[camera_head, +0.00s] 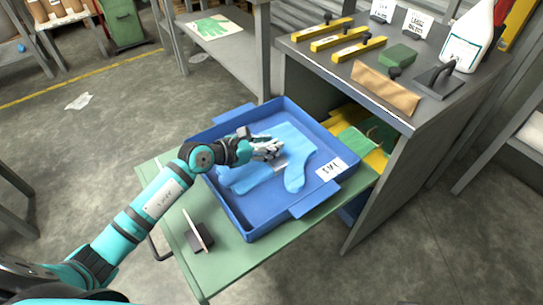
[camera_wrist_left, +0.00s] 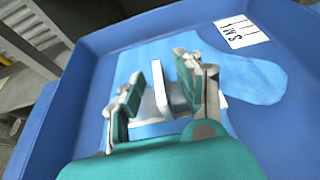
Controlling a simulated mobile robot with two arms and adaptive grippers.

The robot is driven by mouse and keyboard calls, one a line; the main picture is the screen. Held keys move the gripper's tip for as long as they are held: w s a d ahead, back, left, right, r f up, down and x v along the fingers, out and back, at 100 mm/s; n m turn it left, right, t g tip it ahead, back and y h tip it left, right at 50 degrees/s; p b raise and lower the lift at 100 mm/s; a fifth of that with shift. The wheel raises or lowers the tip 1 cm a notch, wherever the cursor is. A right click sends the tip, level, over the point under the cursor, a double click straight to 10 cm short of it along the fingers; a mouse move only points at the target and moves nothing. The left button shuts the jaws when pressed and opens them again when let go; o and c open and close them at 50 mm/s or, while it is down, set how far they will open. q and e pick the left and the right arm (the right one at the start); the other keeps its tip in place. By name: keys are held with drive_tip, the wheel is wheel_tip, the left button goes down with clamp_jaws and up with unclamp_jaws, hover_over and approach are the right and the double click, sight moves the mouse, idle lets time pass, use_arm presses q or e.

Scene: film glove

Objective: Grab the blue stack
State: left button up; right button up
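The blue stack (camera_head: 296,173) of flat, glove-shaped film lies in a blue tray (camera_head: 253,222); it also shows in the left wrist view (camera_wrist_left: 252,78). A pale upright tab (camera_wrist_left: 163,88) stands on the stack, with a whitish flat piece at its foot. My left gripper (camera_head: 272,150) is low over the middle of the stack. In the left wrist view its fingers (camera_wrist_left: 160,92) stand apart on either side of the tab. A gap shows on the left side; contact on the right cannot be told. The gripper hides part of the stack. My right gripper is not in view.
The tray has raised walls and a white label (camera_head: 331,169); it rests on a green surface (camera_head: 222,262). A dark block with a pale plate (camera_head: 198,230) sits in front. A grey bench (camera_head: 440,110) with tools and a spray bottle (camera_head: 468,38) stands at right.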

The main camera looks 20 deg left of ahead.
use_arm(q)
drive_tip(key=shift+w+d+f, duration=0.15)
drive_tip(key=shift+w+d, duration=0.1)
drive_tip(key=shift+w, duration=0.15)
drive_tip(key=shift+c, duration=0.2)
clamp_jaws()
